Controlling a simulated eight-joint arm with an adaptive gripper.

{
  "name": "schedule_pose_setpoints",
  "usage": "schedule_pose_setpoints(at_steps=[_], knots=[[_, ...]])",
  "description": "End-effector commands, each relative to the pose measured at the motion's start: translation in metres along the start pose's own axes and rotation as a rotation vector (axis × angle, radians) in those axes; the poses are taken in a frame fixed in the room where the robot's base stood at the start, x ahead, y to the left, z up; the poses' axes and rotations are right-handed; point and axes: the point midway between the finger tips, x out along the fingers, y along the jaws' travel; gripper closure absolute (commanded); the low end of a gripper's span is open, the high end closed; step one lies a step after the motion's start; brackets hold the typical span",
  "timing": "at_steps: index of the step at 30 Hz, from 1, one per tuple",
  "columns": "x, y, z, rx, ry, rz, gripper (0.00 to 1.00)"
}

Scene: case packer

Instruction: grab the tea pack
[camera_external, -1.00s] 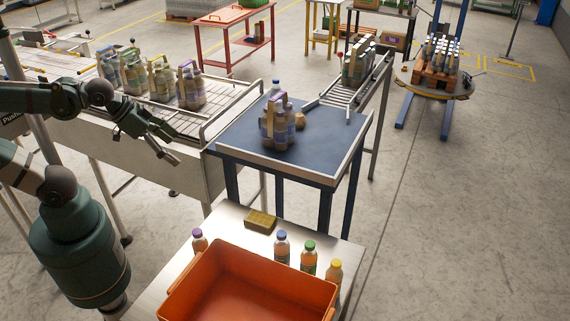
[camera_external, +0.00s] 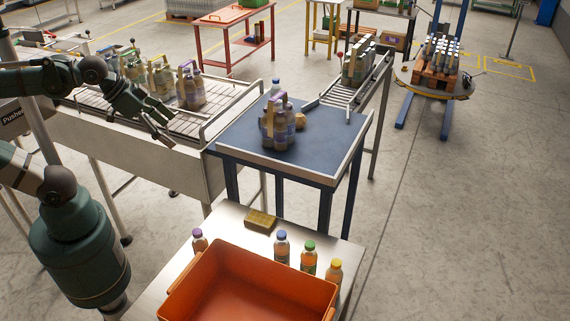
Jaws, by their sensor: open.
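A bottle pack with brownish contents and a carry handle (camera_external: 278,126) stands upright on the blue-topped table. A similar brownish pack (camera_external: 191,91) stands at the right end of the row on the conveyor. I cannot read labels to tell which is the tea pack. My gripper (camera_external: 163,129) is open and empty, above the near side of the conveyor. It is to the left of the table pack and in front of the conveyor pack, apart from both. My arm partly hides the left packs of the row.
Other packs (camera_external: 160,79) stand on the conveyor, with a metal guard rail (camera_external: 232,104) at its right end. An orange crate (camera_external: 325,290) and loose bottles sit on the front table.

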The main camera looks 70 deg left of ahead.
Motion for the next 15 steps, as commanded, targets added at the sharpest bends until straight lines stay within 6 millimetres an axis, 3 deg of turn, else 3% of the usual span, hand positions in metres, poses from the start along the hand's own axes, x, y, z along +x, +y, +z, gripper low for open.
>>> schedule_pose_setpoints(at_steps=[2, 15], knots=[[-0.008, 0.0, -0.006, 0.0, 0.0, 0.0, 0.12], [-0.005, -0.004, -0.037, -0.196, -0.039, 0.007, 0.12]])
